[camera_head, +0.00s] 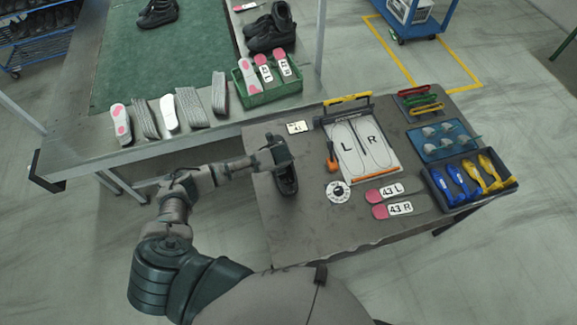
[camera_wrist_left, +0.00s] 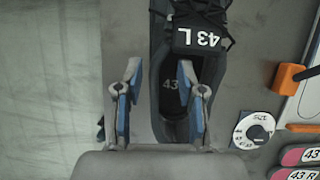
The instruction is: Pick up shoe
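A dark shoe (camera_head: 289,183) with laces stands on the near-left part of the grey workbench (camera_head: 290,228), partly hidden by my left gripper (camera_head: 277,152). In the left wrist view the shoe (camera_wrist_left: 172,75) shows from above, with a black "43 L" tag on its tongue and "43" on its insole. My left gripper (camera_wrist_left: 157,90) is open there, with blue-padded fingers apart. One finger appears left of the shoe's edge, the other over the shoe's opening. I cannot tell whether either touches it. My right gripper is not in view.
A tray of blue and yellow items (camera_head: 469,179) stands at the right. A green crate (camera_head: 270,92) sits behind.

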